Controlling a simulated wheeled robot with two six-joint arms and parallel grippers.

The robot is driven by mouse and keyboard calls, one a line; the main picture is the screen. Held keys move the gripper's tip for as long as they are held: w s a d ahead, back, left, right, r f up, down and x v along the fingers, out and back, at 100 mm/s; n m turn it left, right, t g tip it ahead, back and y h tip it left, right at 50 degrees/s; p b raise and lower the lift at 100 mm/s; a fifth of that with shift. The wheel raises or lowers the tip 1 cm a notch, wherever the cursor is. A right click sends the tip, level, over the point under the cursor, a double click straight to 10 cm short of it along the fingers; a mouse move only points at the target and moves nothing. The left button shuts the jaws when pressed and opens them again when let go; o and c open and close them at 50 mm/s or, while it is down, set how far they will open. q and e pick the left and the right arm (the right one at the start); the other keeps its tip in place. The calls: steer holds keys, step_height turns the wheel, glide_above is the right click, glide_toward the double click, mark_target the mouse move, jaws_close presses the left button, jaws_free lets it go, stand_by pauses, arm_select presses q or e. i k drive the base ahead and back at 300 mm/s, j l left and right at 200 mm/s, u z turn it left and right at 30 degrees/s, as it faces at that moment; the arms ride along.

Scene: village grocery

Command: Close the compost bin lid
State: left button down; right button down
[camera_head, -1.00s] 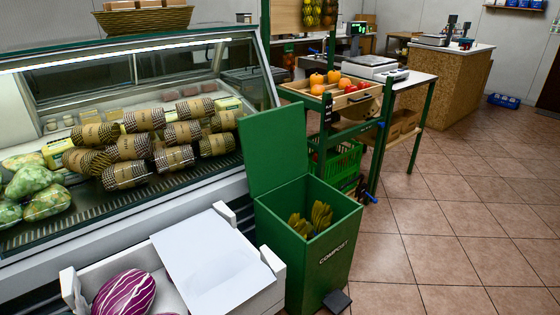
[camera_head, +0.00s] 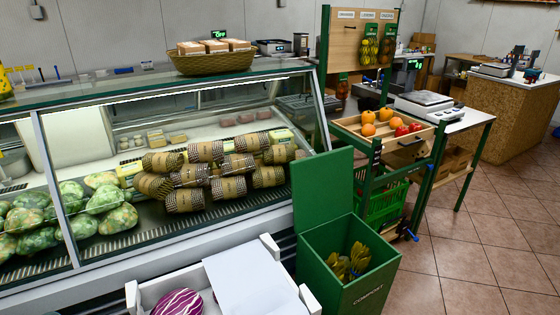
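The green compost bin (camera_head: 340,287) stands on the tiled floor at the lower right of centre, with "COMPOST" on its front. Its square green lid (camera_head: 322,190) stands upright at the bin's back left edge, so the bin is open. Yellow-green peels (camera_head: 348,262) show inside it. The bin's lower part is cut off by the picture's bottom edge. Neither of my grippers is in view.
A white crate (camera_head: 133,297) with a red cabbage (camera_head: 178,303) and a white board (camera_head: 245,280) stands left of the bin. A glass display counter (camera_head: 120,275) runs behind. A wooden produce stand (camera_head: 375,140) is behind the bin. Floor at right (camera_head: 480,240) is clear.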

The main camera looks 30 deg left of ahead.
mark_target(322, 184)
steer(key=i+l+u, duration=0.25)
steer(key=u, duration=0.15)
steer(key=i+l+u, duration=0.2)
steer(key=l+u, duration=0.2)
steer(key=i+l+u, duration=0.15)
steer(key=l+u, duration=0.25)
